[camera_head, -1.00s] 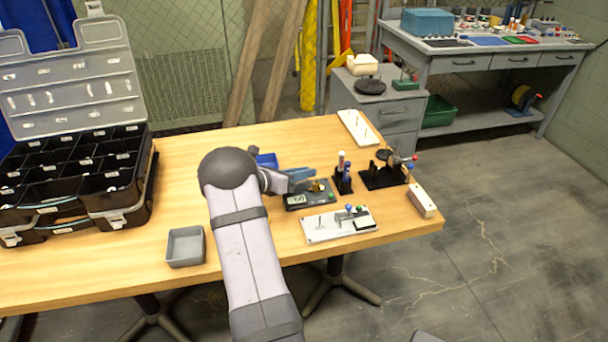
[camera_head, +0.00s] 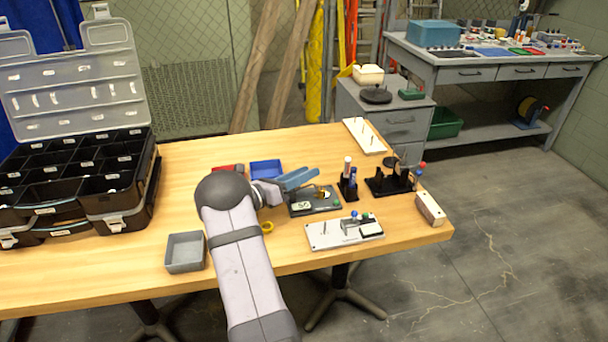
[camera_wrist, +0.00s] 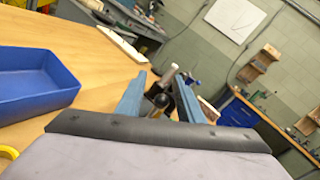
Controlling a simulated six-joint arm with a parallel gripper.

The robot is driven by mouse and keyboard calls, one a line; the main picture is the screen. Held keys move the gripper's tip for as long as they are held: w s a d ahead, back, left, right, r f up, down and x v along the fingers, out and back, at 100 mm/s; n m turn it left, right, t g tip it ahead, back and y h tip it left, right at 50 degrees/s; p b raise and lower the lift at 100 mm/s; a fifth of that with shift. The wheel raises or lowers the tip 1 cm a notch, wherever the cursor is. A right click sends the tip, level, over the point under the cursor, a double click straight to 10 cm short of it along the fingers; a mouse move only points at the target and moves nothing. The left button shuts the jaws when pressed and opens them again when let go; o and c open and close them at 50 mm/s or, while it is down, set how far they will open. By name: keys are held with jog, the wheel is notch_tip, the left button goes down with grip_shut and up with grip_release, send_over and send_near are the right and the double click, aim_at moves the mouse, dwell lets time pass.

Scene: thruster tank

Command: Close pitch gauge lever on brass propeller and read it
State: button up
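A dark grey gauge base (camera_head: 328,208) with a small lit display (camera_head: 301,206) and a green button lies on the wooden table; I take it as the pitch gauge. A small brass-coloured piece, likely the propeller (camera_head: 323,193), sits on it. My gripper (camera_head: 316,180) is just above and behind the base, its blue fingers pointing right. In the wrist view my gripper (camera_wrist: 165,100) has its fingers apart, with a dark round knob (camera_wrist: 160,100) showing between or beyond them. I cannot tell whether they touch it. The lever's position and the reading are too small to make out.
A white plate fixture (camera_head: 322,240) with a blue-knobbed post lies in front. Black stands (camera_head: 385,186) with tools are at right, near a white block (camera_head: 430,209). A blue tray (camera_head: 265,168), grey bin (camera_head: 185,252), yellow ring (camera_head: 267,227) and black organizer (camera_head: 120,190) are left.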

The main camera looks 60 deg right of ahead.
jog(key=shift+b+v, duration=0.45)
jog(key=shift+v, duration=3.25)
